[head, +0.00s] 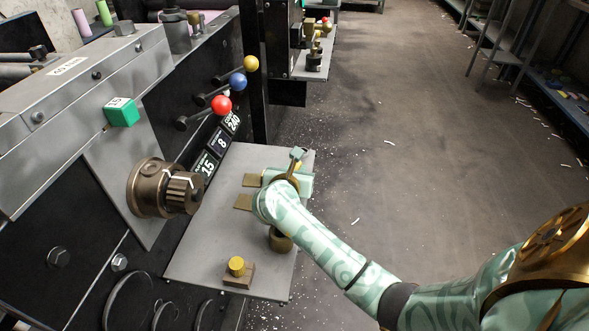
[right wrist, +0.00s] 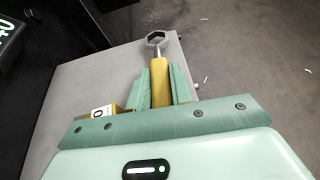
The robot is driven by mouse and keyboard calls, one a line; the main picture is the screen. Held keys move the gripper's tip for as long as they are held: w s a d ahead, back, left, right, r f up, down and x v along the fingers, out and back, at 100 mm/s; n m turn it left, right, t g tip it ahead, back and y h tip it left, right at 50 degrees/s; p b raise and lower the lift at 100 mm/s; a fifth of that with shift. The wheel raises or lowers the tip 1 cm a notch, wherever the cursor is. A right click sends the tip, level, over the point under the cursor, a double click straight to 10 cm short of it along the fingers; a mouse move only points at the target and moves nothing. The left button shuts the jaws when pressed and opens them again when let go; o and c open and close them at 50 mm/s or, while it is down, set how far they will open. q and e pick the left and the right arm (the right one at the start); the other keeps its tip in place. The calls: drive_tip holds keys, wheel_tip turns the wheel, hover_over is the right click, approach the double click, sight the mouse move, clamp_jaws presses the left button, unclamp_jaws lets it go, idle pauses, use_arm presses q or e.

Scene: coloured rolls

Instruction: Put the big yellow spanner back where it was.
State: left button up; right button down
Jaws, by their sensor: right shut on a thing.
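The big yellow spanner (right wrist: 160,84) has a yellow handle and a grey metal ring-shaped head. My right gripper (right wrist: 161,78) is shut on its handle, one green finger on each side, with the head pointing away beyond the fingertips. In the head view, my right gripper (head: 291,179) is over the right part of the grey shelf plate (head: 205,250). The spanner's head (head: 298,153) shows just past it there; most of the handle is hidden. I cannot tell whether the spanner touches the plate. My left gripper is not in view.
Flat brass pieces (head: 244,202) lie on the plate beside my gripper. A yellow knob on a brass block (head: 238,272) stands near the front. A bronze dial (head: 162,188) and levers with red (head: 221,105), blue and yellow balls stick out from the machine. The floor right is mostly clear.

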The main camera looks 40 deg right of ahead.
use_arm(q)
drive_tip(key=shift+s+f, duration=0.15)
use_arm(e)
drive_tip(key=shift+f, duration=0.4)
drive_tip(key=c, duration=1.2)
unclamp_jaws()
drive_tip(key=shift+r, duration=0.1)
drive_tip(key=shift+o, duration=0.2)
